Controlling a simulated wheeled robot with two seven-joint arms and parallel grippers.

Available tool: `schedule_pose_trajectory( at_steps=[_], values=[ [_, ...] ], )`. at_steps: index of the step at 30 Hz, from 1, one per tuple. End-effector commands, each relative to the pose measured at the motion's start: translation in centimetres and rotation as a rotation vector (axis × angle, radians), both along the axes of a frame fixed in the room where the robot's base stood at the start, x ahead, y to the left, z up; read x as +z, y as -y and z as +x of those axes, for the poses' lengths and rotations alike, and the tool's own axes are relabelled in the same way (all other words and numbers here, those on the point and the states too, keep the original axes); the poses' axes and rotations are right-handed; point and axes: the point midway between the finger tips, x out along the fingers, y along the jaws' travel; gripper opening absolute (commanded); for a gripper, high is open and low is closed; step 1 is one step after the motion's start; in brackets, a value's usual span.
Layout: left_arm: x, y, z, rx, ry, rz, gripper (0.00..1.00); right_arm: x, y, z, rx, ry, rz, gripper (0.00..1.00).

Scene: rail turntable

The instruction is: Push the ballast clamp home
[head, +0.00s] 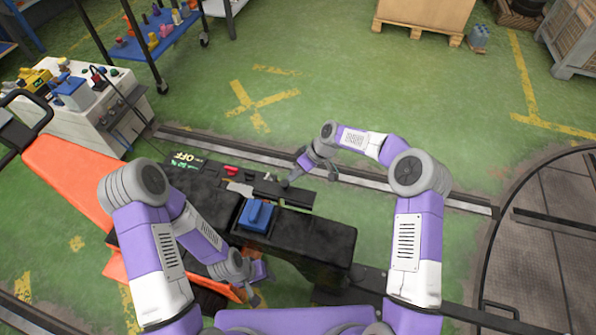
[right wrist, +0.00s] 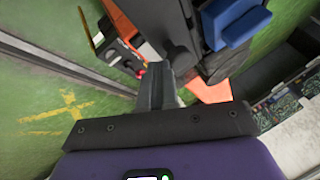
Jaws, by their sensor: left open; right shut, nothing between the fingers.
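A blue block (head: 256,214) with a raised top sits on a long black beam (head: 318,248); I cannot tell whether it is the ballast clamp. It also shows at the top of the right wrist view (right wrist: 236,22). A small red part (head: 231,170) and a flat grey piece (head: 239,188) lie on the black assembly behind it. My right gripper (head: 286,182) is shut and empty above the far edge of the assembly, apart from the blue block; its fingers show in the right wrist view (right wrist: 157,86). My left gripper (head: 255,298) is open and low, on the near side of the beam.
An orange part (head: 70,175) runs out to the left. A white cabinet (head: 85,125) with coloured items stands at the back left, beside a blue shelf cart (head: 150,40). A rail (head: 400,187) crosses behind. A round turntable plate (head: 540,265) is at the right.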

Motion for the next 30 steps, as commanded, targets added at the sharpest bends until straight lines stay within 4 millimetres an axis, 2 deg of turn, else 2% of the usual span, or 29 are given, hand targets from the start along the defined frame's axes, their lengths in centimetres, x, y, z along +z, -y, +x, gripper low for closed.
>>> schedule_pose_trajectory(
  at_steps=[10,21,30],
  values=[
    [0.1,0.0,0.0,0.000,0.000,0.000,0.43,0.1,-0.1,-0.3,0.002,-0.001,0.000,0.00],
    [0.7,0.0,0.0,0.000,0.000,0.000,0.43,0.0,-1.4,-4.4,0.004,-0.004,0.000,0.00],
    [0.7,0.0,0.0,0.000,0.000,0.000,0.43,-0.1,-1.7,-5.1,0.004,-0.005,0.000,0.00]
  ],
)
